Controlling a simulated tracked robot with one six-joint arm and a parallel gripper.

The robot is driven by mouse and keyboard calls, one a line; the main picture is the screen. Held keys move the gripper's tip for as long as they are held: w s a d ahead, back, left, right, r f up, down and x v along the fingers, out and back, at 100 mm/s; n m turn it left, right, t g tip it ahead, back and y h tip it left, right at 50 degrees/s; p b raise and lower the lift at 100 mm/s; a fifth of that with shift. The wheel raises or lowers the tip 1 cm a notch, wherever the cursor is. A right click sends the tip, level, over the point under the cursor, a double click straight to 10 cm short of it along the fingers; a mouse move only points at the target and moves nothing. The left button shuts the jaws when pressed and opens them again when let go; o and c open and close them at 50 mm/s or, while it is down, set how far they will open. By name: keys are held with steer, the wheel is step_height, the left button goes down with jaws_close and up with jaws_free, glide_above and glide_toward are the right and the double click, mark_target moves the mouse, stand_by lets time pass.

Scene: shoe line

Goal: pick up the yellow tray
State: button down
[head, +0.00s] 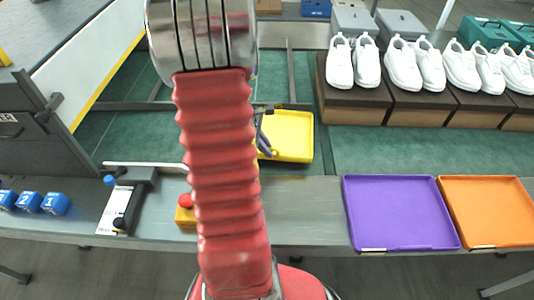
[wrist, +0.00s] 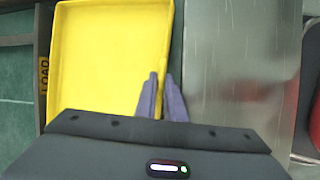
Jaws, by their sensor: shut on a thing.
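The yellow tray (head: 292,136) is on the green surface behind the grey table edge in the head view, empty where it shows. In the wrist view the yellow tray (wrist: 105,60) fills the upper left. My gripper (head: 262,140) is at the tray's left side in the head view, partly hidden by my red arm. In the wrist view my gripper (wrist: 160,95) has its two grey fingers on either side of the tray's rim, shut on it. I cannot tell whether the tray is lifted.
A purple tray (head: 402,213) and an orange tray (head: 490,211) lie on the front bench at right. White shoes (head: 402,65) stand on brown boxes behind. Blue numbered blocks (head: 54,204) and a red button on a yellow box (head: 185,214) are at front left.

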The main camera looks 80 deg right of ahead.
step_height(320, 180, up, 14)
stand_by(0.3)
stand_by(0.5)
